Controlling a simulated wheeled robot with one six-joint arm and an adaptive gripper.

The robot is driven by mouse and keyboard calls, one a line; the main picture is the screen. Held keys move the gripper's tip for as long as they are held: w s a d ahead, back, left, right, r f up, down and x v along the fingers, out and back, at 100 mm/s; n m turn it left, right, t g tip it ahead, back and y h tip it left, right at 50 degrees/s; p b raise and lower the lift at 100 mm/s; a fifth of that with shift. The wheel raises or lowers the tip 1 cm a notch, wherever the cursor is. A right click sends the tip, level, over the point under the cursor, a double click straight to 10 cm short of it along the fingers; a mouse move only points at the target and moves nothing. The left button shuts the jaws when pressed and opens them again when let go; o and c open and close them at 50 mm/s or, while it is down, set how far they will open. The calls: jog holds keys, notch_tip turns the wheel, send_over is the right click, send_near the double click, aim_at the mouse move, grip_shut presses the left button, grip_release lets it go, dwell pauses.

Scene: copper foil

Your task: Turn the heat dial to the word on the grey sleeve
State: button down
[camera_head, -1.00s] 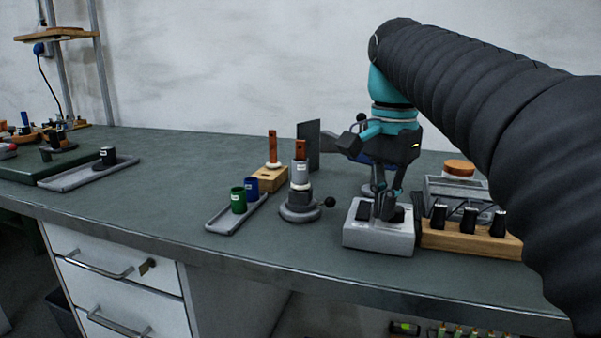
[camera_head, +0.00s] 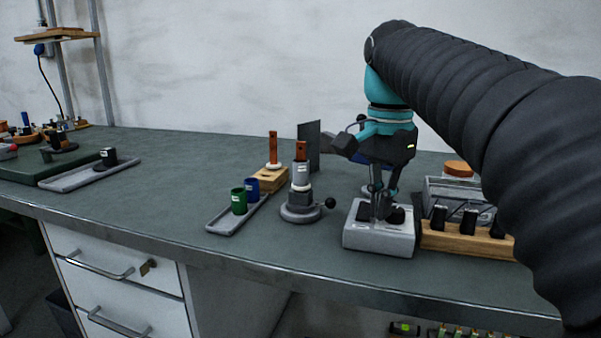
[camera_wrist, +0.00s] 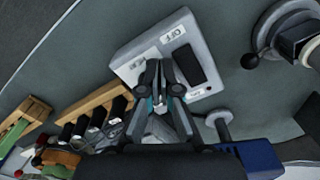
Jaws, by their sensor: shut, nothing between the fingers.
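A light grey box (camera_head: 378,240) stands near the bench's front edge, with a black rocker switch (camera_wrist: 190,66) and small white labels on top; one label in the wrist view reads OFF. In the wrist view my gripper (camera_wrist: 160,92) hides part of the box. The grey sleeve (camera_head: 300,172) sits on a round-based stand, a copper strip rising from it; its word is unreadable.
A wooden block with several black knobs (camera_head: 466,240) stands right of the box. A tray (camera_head: 224,222) with green and blue sleeves lies left of the stand. A dark upright plate (camera_head: 310,146) stands behind.

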jog(key=shift+a, duration=0.3)
jog(key=shift+s+r, duration=0.1)
jog(key=shift+r, duration=2.9)
